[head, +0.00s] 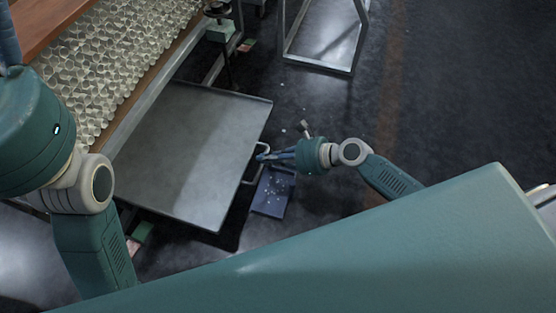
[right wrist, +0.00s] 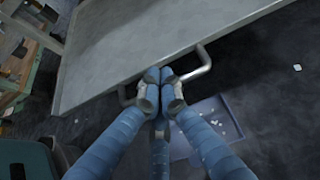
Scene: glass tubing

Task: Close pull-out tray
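The pull-out tray (head: 190,150) is a flat grey metal sheet with a low rim, extended out from under the rack of glass tubes. It also shows in the right wrist view (right wrist: 150,40). Its bent-bar handle (head: 247,181) is on the right edge and shows in the right wrist view (right wrist: 205,62). My right gripper (head: 262,156) is at this handle. In the right wrist view its blue fingertips (right wrist: 160,76) meet over the middle of the bar and hide that part. Of my left gripper, only a blue part (head: 9,40) shows at the upper left edge; its fingertips are hidden.
The rack of glass tubes (head: 105,65) stands at the upper left. A blue flat dustpan-like piece (head: 272,193) with white bits lies on the floor below the handle. A metal frame (head: 318,66) stands at the upper right. Dark floor is open right of the tray.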

